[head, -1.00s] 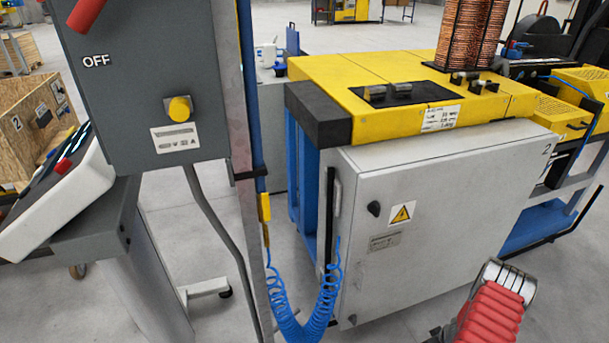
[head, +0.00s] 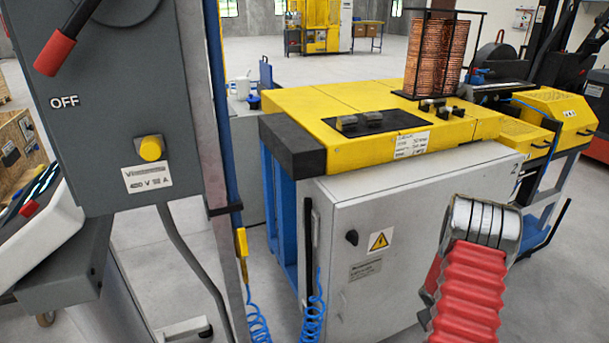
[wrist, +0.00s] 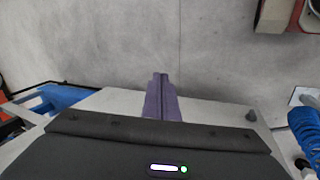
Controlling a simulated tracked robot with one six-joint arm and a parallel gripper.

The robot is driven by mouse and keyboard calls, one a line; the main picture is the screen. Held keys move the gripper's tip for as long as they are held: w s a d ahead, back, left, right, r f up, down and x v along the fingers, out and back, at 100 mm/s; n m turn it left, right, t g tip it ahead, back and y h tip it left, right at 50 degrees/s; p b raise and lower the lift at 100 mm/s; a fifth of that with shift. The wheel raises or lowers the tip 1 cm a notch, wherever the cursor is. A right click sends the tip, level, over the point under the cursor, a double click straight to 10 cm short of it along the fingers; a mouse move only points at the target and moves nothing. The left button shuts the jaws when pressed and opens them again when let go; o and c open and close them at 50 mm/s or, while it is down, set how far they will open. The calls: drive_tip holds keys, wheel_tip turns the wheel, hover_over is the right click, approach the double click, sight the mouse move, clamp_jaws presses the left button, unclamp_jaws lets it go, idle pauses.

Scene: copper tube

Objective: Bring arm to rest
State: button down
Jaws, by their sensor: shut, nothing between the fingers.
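My gripper (wrist: 160,82) shows in the wrist view as two dark purple fingers pressed together, pointing up the picture. It is shut with nothing between the fingers. A pale surface lies behind and below the fingers, and bare grey floor lies beyond their tips. In the head view, part of my arm, with red bellows and a silver ribbed joint, rises at the lower right in front of the grey cabinet (head: 400,225). The gripper itself cannot be made out in the head view.
A grey switch box (head: 120,110) with a red-handled lever stands close at the left. A yellow-topped machine (head: 290,98) with a copper coil (head: 432,58) stands behind the cabinet. A blue coiled hose (wrist: 305,140) is at the wrist view's right. Open floor lies at the back.

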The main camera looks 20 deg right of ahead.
drive_tip(key=a+r+m+g, duration=0.1)
drive_tip(key=a+r, duration=0.7)
drive_tip(key=r, duration=0.3)
drive_tip(key=a+r, duration=0.9)
drive_tip(key=r, duration=0.2)
drive_tip(key=s+a+r+n+t+y, duration=0.1)
drive_tip(key=s+a+r+t, duration=0.1)
drive_tip(key=a+r, duration=0.5)
drive_tip(key=s+a+r+n+t+y, duration=0.1)
drive_tip(key=a+r, duration=0.6)
drive_tip(key=a, duration=0.7)
drive_tip(key=s+a+r+t+y, duration=0.2)
drive_tip(key=s+a+r, duration=0.3)
drive_tip(key=a+r, duration=0.3)
drive_tip(key=shift+a+n+t, duration=0.4)
drive_tip(key=shift+a+t, duration=0.5)
drive_tip(key=shift+a, duration=0.3)
drive_tip(key=shift+d, duration=0.15)
